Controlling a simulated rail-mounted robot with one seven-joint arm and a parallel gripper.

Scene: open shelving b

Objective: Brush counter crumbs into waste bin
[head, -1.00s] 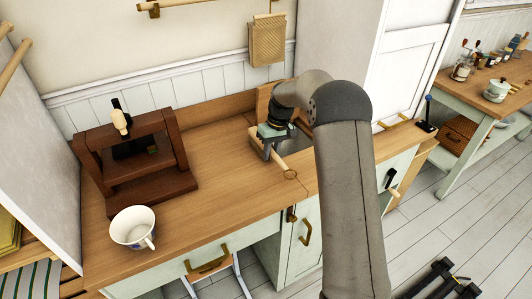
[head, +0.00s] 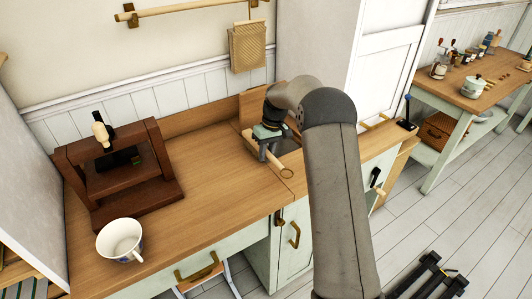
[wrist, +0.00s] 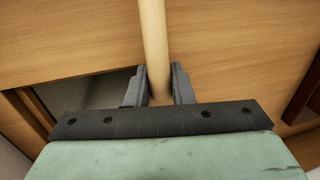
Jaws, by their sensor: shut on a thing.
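My gripper (wrist: 157,88) is shut on the pale wooden handle (wrist: 154,40) of a brush, with one dark finger on each side of it. In the head view my gripper (head: 264,141) is low over the wooden counter (head: 225,185), beside the sink opening. The brush (head: 273,160) shows there as a pale wooden bar with a ring at its near end. Its bristles are hidden. I cannot make out crumbs on the counter, and no waste bin is clearly recognisable.
A dark wooden press-like stand (head: 120,175) and a white cup (head: 120,240) stand at the counter's left. The middle of the counter is clear. A woven board (head: 248,47) hangs on the wall. A side table (head: 470,95) with jars stands at the right.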

